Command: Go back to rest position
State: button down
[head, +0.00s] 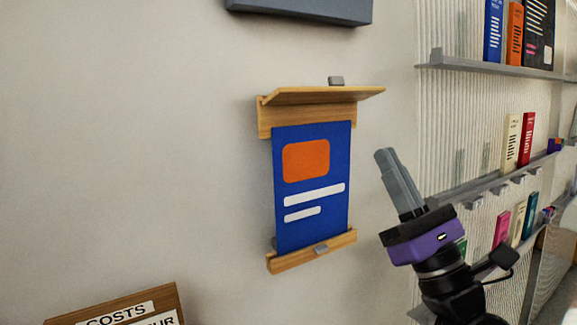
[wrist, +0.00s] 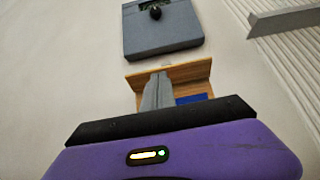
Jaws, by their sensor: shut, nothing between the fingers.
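My gripper (head: 386,158) is shut and empty. In the head view its grey fingers point up and to the left, in front of the wall and to the right of a wooden holder (head: 285,118). The holder carries a blue poster (head: 312,218) with an orange block and two white bars. In the wrist view my gripper (wrist: 158,80) also shows, with its fingers overlapping the view of the wooden holder (wrist: 195,72). Only a small piece of the blue poster (wrist: 192,99) shows there.
A grey box (head: 300,10) is on the wall above the holder; it also shows in the wrist view (wrist: 165,38). Shelves (head: 500,68) with several books line the right side. A wooden sign (head: 168,298) reading "COSTS" stands at the lower left. The wall at left is bare.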

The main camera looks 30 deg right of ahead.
jog(key=s+a+f+n+g+h, duration=0.2)
jog(key=s+f+n+g+h, duration=0.1)
jog(key=f+n, duration=0.75)
jog(key=s+a+f+n+g+h, duration=0.1)
jog(key=s+f+n+g+h, duration=0.15)
jog(key=f+n, duration=0.85)
jog(key=s+a+f+n+g+y, duration=0.2)
jog(key=s+a+f+n, duration=0.4)
jog(key=s, duration=0.5)
jog(key=s+a+f+n+g+y, duration=0.3)
jog(key=s+a+f+n+g, duration=0.2)
jog(key=s+f+n, duration=0.3)
jog(key=s+a+f, duration=0.1)
jog(key=s+f, duration=0.2)
jog(key=shift+a, duration=0.3)
